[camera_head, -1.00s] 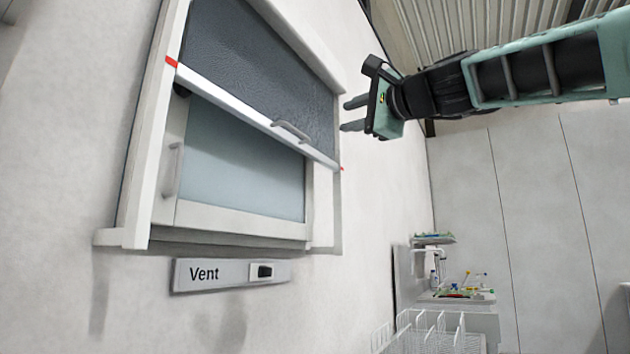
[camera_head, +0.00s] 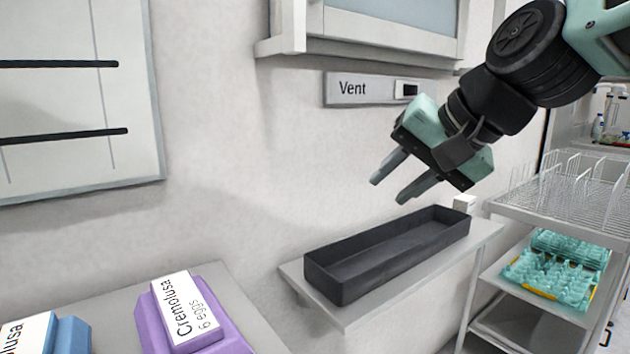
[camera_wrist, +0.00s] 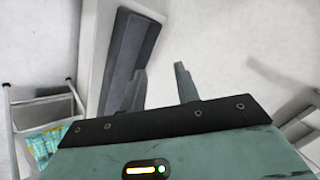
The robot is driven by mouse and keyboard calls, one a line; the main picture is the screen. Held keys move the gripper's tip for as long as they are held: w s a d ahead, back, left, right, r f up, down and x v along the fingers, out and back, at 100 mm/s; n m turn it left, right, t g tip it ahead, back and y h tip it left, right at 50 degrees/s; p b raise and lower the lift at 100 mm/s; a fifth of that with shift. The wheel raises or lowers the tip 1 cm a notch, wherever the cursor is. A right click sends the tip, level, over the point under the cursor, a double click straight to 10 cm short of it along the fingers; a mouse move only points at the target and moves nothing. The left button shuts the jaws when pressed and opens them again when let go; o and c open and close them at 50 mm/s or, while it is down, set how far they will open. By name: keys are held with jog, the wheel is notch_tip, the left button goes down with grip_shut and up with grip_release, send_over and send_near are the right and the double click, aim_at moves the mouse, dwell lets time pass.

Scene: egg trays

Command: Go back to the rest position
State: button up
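My gripper (camera_head: 388,188) is in the upper right of the head view, pointing down and left in front of the wall. Its two fingers are apart with nothing between them. It is above an empty black tray (camera_head: 322,290), and apart from it. In the wrist view my gripper (camera_wrist: 160,80) also shows two spread, empty fingers. The black tray (camera_wrist: 133,40) lies beyond the left finger there.
The tray sits on a grey wall shelf (camera_head: 480,240). A wire rack cart (camera_head: 520,195) with teal egg trays (camera_head: 555,270) stands at right. A purple egg carton (camera_head: 215,335) and a blue carton (camera_head: 72,335) are at lower left. The Vent panel (camera_head: 345,88) is above.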

jog(key=s+d+f+n+g+h, duration=0.3)
jog(key=s+f+n+g+h, duration=0.55)
jog(key=s+f, duration=1.35)
notch_tip(320, 180, up, 18)
jog(key=n+t+y+p, duration=0.2)
jog(key=y+p, duration=0.1)
jog(key=p, duration=1.4)
jog(key=shift+w+f, duration=0.2)
jog(key=shift+w, duration=0.25)
